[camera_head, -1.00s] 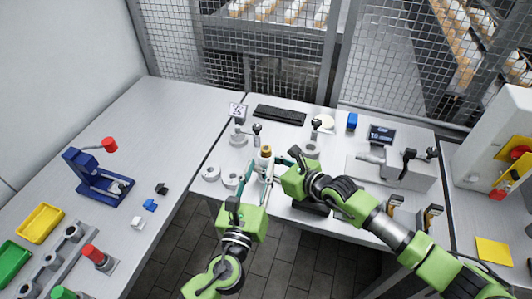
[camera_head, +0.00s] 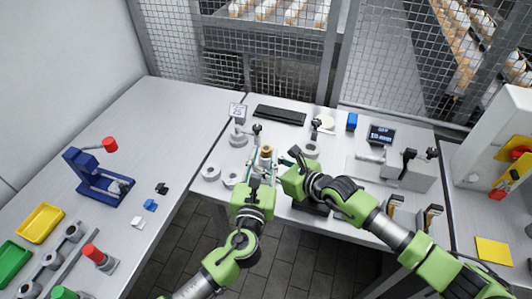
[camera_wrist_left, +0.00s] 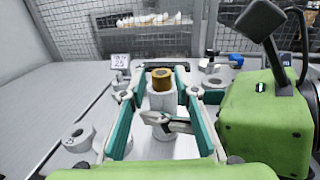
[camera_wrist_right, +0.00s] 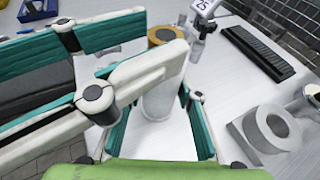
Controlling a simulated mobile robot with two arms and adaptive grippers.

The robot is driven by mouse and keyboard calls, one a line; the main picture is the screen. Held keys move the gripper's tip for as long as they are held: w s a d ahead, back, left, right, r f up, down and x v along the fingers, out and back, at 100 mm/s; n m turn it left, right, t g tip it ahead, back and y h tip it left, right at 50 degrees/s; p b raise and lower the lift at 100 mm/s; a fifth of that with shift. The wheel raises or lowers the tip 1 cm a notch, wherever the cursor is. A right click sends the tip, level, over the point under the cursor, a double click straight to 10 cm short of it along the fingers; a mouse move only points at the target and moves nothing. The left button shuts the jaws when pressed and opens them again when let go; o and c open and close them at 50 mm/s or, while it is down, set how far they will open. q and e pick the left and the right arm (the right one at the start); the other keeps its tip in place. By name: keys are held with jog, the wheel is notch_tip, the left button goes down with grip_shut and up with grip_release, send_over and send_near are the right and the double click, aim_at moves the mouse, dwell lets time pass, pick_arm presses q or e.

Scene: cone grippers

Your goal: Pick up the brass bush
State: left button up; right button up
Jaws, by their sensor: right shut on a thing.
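The brass bush (camera_head: 266,150) sits at the top of an upright white cylinder (camera_wrist_right: 160,100) on the table. It also shows in the left wrist view (camera_wrist_left: 162,79) and partly in the right wrist view (camera_wrist_right: 163,35). My left gripper (camera_wrist_left: 163,75) is open, its teal-padded fingers to either side of the bush with small gaps. My right gripper (camera_wrist_right: 160,90) is shut on the white cylinder below the bush. A left finger crosses in front of the cylinder in the right wrist view and hides part of it.
White rings (camera_head: 211,173) stand left of the cylinder. My two grippers are very close together. The left table's middle (camera_head: 160,125) is clear.

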aim_at(265, 152)
pick_arm(q)
jog(key=w, duration=0.3)
jog(key=shift+w+d, duration=0.2)
jog(key=shift+d, duration=0.15)
jog(key=shift+c, duration=0.3)
grip_shut()
notch_tip(265, 152, up, 10)
jog(key=shift+r, duration=0.1)
